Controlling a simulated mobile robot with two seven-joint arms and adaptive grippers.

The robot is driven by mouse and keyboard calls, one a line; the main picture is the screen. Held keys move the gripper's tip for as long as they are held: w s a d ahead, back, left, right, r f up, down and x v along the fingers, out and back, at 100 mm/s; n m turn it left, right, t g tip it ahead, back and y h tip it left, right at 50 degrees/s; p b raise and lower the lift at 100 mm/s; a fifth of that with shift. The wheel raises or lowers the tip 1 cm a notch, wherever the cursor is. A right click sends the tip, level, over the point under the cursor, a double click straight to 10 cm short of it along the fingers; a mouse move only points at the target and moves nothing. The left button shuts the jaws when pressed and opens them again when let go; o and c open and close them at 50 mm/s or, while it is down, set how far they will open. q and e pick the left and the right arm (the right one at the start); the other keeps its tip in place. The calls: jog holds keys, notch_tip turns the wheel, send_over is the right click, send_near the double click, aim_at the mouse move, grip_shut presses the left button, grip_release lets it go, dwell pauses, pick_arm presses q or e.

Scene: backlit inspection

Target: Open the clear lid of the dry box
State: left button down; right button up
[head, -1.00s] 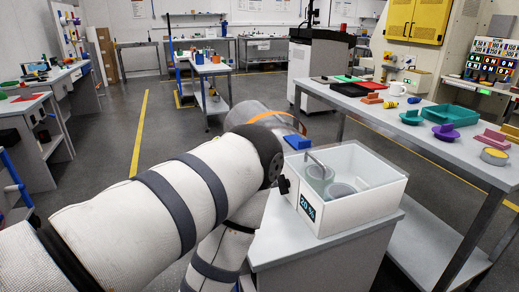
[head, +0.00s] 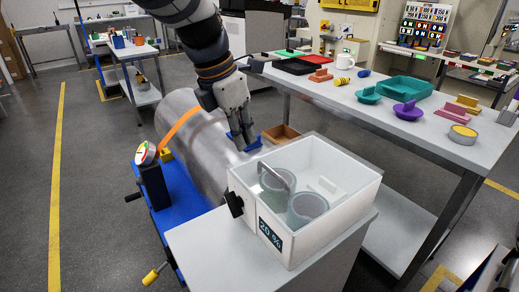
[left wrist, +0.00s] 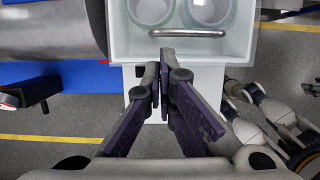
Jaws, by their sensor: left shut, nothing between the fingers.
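The dry box (head: 315,232) is a white open-looking tub with a 20 % display (head: 270,235) and a black latch (head: 235,203). Two glass jars (head: 307,208) show inside. Its clear lid is hard to make out, but a grey bar handle (head: 284,177) shows across the top. The handle also shows in the left wrist view (left wrist: 187,33). My left gripper (head: 243,143) is shut and empty, beyond the box's far left corner. In the left wrist view its fingertips (left wrist: 160,68) point towards the handle, apart from it in the picture.
The box stands on a grey cabinet (head: 190,240). A large metal cylinder (head: 190,140) with an orange strap lies left of it on a blue stand (head: 185,225). Open floor lies left.

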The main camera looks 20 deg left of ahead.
aim_at(257, 180)
pick_arm(q)
jog(key=x, duration=0.3)
jog(key=s+x, duration=0.1)
jog(key=x, duration=0.2)
jog(key=b+x, duration=0.1)
jog(key=x, duration=0.2)
jog(key=shift+s+f, duration=0.15)
pick_arm(e)
jog(key=shift+s+f, duration=0.3)
jog(key=shift+s, duration=0.35)
jog(key=shift+s+f, duration=0.25)
jog(key=shift+s, duration=0.35)
